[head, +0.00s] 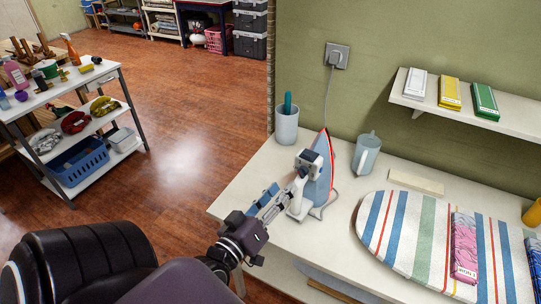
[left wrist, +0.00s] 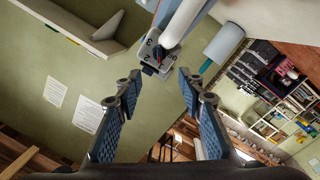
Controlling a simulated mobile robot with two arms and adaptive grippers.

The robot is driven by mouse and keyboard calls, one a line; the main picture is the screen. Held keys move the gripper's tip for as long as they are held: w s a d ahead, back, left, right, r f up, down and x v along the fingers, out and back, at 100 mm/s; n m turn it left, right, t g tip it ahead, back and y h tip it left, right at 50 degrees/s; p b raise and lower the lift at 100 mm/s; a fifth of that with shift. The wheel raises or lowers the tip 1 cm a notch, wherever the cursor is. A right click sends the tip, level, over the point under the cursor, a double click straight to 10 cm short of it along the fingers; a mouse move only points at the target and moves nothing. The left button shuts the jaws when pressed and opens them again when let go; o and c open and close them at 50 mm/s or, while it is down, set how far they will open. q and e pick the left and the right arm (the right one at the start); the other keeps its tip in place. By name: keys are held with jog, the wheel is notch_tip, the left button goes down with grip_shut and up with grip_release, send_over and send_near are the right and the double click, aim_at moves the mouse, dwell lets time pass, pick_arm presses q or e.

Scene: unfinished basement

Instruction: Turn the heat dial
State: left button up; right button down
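A blue and white iron (head: 320,175) stands upright on its heel on the pale counter, its soleplate edged in red. A grey block with a small dark knob-like part, which looks like the heat dial (left wrist: 158,54), shows on the iron in the left wrist view; the block also shows in the head view (head: 308,158). My left gripper (head: 288,183) is beside the iron, pointing at it. In the left wrist view its two blue-padded fingers (left wrist: 158,78) are spread apart, with nothing between them, just short of the block. My right gripper is not in view.
A cup (head: 287,126) with a teal item and a grey-blue mug (head: 367,153) stand behind the iron. A striped ironing board (head: 400,236) with folded cloths lies to the right. A wall shelf (head: 454,107) hangs above. A cord runs to a wall socket (head: 337,56).

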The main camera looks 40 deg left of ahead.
pick_arm(q)
jog(key=s, duration=0.4)
jog(key=shift+d, duration=0.25)
dwell(0.3)
